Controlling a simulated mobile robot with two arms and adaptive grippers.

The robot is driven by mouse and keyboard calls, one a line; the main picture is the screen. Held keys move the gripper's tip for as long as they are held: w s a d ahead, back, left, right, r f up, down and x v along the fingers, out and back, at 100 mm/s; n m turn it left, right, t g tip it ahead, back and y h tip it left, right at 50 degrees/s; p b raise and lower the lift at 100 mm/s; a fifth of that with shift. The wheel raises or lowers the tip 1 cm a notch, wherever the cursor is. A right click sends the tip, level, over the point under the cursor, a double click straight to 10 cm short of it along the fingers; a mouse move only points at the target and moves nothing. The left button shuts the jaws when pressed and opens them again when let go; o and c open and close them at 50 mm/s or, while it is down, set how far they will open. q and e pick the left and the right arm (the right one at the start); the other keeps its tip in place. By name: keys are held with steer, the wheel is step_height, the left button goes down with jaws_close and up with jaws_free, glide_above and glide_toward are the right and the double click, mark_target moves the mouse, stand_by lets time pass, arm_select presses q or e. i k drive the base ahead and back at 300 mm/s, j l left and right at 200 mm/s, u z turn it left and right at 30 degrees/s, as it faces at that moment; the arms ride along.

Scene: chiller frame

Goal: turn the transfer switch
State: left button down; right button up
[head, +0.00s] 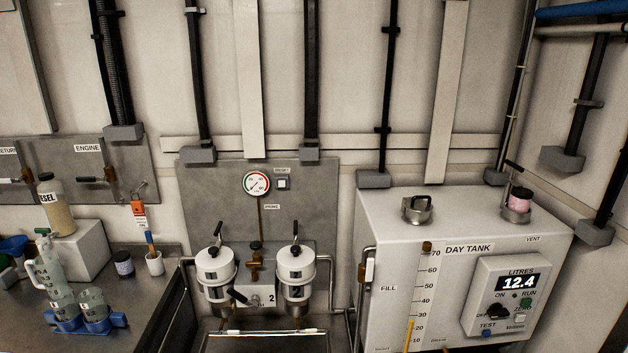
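A grey control box (512,296) is on the front of the white day tank (390,240) at the right. Its display (518,283) reads 12.4 under the label LITRES. Below it is a black rotary switch (499,312), with OFF to its left and ON above it. No label reading "transfer" can be made out, but this is the only OFF/ON switch I see. The knob's exact pointing is too small to tell. A green button (525,304) is by RUN and a blue button (488,332) is by TEST. Neither gripper is in view.
Two white filter housings (215,266) (295,264) stand left of the tank, with a black lever (238,296) between them. A pipe (368,270) runs up the tank's left side. Bottles and jugs (55,275) crowd the left bench. The space before the control box looks clear.

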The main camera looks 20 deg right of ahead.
mark_target(496, 310)
steer(key=z, duration=1.65)
